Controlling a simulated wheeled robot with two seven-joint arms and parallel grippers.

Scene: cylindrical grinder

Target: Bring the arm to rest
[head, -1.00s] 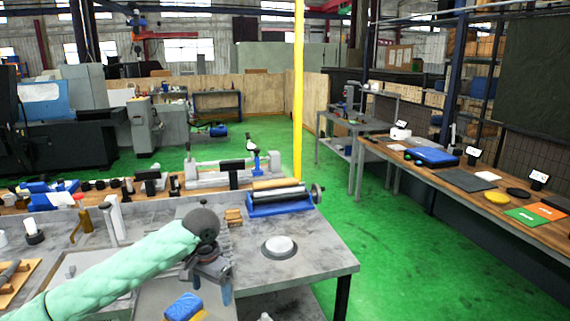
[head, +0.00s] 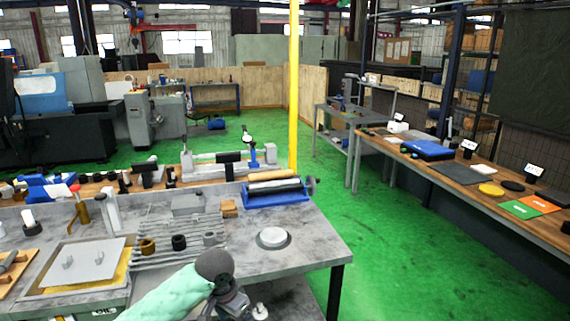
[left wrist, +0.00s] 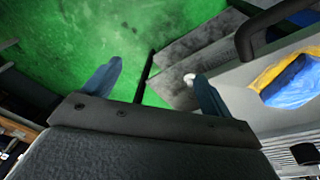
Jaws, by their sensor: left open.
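My left arm, in a pale green sleeve, comes in from the bottom of the head view. My left gripper (head: 234,303) is low at the bottom edge, in front of the grey table (head: 318,240). In the left wrist view my left gripper (left wrist: 157,74) has its two blue fingers wide apart with nothing between them. Green floor and a table leg show beyond the fingers. My right gripper is in neither view.
A blue piece (left wrist: 294,82) on yellow lies at the right of the wrist view. Green floor (head: 385,260) is clear to the right.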

